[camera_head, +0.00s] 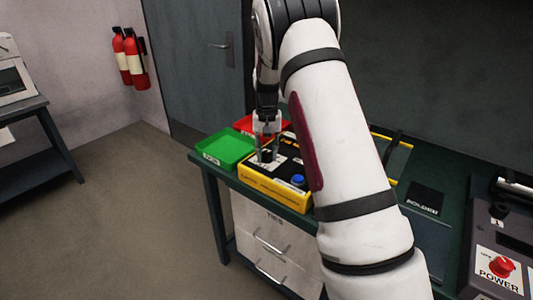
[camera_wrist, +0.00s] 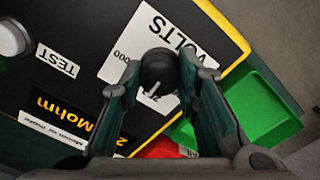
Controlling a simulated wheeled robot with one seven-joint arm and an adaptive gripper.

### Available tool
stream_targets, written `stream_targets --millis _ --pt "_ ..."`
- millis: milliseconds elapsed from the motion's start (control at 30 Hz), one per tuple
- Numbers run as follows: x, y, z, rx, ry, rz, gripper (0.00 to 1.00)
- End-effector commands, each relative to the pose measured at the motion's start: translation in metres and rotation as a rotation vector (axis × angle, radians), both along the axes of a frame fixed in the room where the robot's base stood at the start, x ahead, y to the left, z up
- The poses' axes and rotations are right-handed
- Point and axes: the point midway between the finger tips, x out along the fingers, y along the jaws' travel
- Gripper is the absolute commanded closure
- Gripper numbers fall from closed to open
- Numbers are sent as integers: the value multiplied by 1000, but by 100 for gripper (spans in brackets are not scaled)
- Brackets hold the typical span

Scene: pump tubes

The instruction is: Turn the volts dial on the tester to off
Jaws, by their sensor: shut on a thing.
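The yellow and black tester (camera_head: 275,196) sits on the green bench top, and its dark face fills much of the wrist view (camera_wrist: 90,22). The black volts dial (camera_wrist: 158,72) stands on a white label (camera_wrist: 128,47) that reads "VOLTS", with part of the scale hidden by my fingers. A pale pointer line shows on the dial. My gripper (camera_wrist: 162,85) is over the tester with its two fingers on either side of the dial, shut on it. In the head view my gripper (camera_head: 267,145) points down onto the tester. The off mark cannot be made out.
A green tray (camera_head: 226,149) and a red tray (camera_head: 250,123) lie beside the tester. A blue knob (camera_head: 298,180) is on the tester. A panel with a red power button (camera_head: 502,267) stands at the right. A black pad labelled "SOLDER" (camera_head: 425,199) lies on the bench.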

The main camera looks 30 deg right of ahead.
Motion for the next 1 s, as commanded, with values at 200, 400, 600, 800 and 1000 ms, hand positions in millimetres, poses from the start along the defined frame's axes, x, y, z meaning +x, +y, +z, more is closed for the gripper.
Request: stream_targets --millis 200,400,600,800,1000 --pt "0 0 0 1 -1 204 99" --pt "0 0 0 0 -1 394 99" --pt "0 -1 0 0 -1 584 99" --pt "0 -1 0 0 -1 768 99" --pt "0 -1 0 0 -1 926 99"
